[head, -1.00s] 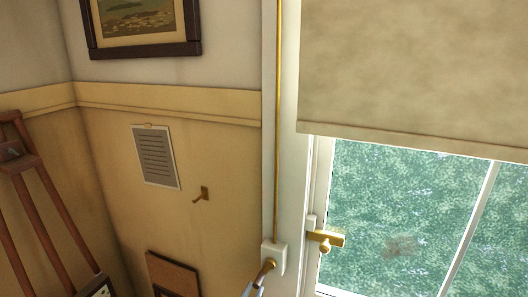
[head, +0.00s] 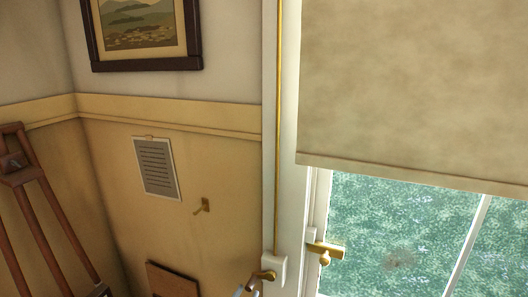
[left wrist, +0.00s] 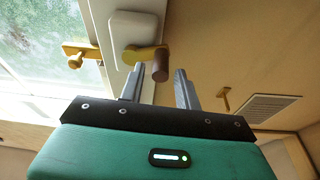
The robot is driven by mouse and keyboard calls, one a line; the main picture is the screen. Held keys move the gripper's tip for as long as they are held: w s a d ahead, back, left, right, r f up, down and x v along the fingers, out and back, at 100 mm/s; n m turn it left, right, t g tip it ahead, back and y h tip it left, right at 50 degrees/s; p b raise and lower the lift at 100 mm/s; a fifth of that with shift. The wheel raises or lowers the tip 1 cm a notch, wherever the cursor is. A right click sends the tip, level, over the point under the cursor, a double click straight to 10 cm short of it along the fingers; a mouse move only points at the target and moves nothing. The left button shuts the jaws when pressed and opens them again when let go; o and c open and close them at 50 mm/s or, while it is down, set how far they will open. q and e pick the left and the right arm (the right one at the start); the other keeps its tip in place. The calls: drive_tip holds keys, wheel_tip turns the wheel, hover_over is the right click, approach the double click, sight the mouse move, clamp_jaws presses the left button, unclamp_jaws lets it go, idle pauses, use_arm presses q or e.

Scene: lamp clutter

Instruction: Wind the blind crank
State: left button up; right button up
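The crank (head: 266,275) is a brass arm on a white box (head: 281,268) at the bottom of the window post. In the left wrist view the brass arm (left wrist: 141,54) points right and ends in a brown knob (left wrist: 160,67). My left gripper (head: 246,290) is at the bottom edge of the head view, at the crank's outer end. In the left wrist view my left gripper (left wrist: 158,78) has its fingers apart, with the knob between the tips and a visible gap on each side. The beige blind (head: 410,90) covers the upper window. My right gripper is not in view.
A brass window handle (head: 325,251) sticks out right of the crank box. A thin brass rod (head: 277,130) runs up the post. A wooden easel (head: 45,220) stands at left.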

use_arm(q)
drive_tip(key=shift+s, duration=0.1)
drive_tip(key=shift+p+v, duration=0.5)
drive_tip(key=shift+v, duration=1.95)
